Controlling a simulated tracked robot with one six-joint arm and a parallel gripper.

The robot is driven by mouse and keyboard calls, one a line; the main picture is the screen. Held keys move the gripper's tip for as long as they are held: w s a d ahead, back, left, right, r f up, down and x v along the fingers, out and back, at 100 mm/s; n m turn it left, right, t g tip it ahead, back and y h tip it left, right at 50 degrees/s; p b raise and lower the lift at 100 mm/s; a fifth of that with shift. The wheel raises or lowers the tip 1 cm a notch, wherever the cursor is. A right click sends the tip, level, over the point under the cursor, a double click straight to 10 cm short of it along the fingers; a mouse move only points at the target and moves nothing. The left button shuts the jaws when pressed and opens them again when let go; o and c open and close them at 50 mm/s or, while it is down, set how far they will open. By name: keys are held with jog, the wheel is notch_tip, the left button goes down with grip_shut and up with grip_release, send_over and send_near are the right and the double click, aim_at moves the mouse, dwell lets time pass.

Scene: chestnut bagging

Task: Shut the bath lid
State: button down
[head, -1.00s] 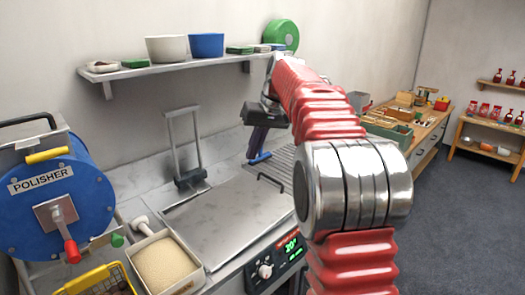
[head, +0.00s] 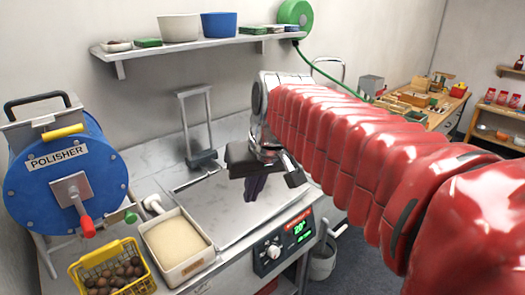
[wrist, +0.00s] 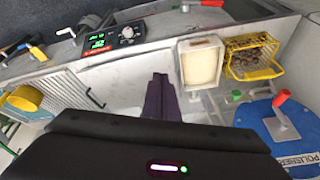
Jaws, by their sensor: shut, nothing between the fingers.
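The bath is set in the metal counter behind a dark control panel (head: 285,240) with a green display. A flat pale metal panel (head: 207,208), which looks like the bath lid, lies level in the counter top in the head view. It also shows as a pale surface (wrist: 125,75) in the wrist view. I cannot tell whether it is fully seated. A thin dark bar handle (head: 197,181) shows near its back left. My gripper (head: 254,188) is shut and empty, its purple fingers pointing down over the panel's right part. The fingertips also show in the wrist view (wrist: 160,82).
A tray of pale grains (head: 178,245) and a yellow basket of chestnuts (head: 112,270) stand at the front left. The blue polisher (head: 65,190) is beyond them. An upright metal frame (head: 196,125) stands behind. A slatted rack (wrist: 62,95) shows in the wrist view.

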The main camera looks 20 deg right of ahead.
jog(key=s+a+f+t, duration=0.1)
jog(key=s+a+f, duration=0.2)
jog(key=s+f, duration=0.6)
jog(key=shift+s+f+n+h, duration=0.3)
jog(key=shift+s, duration=1.6)
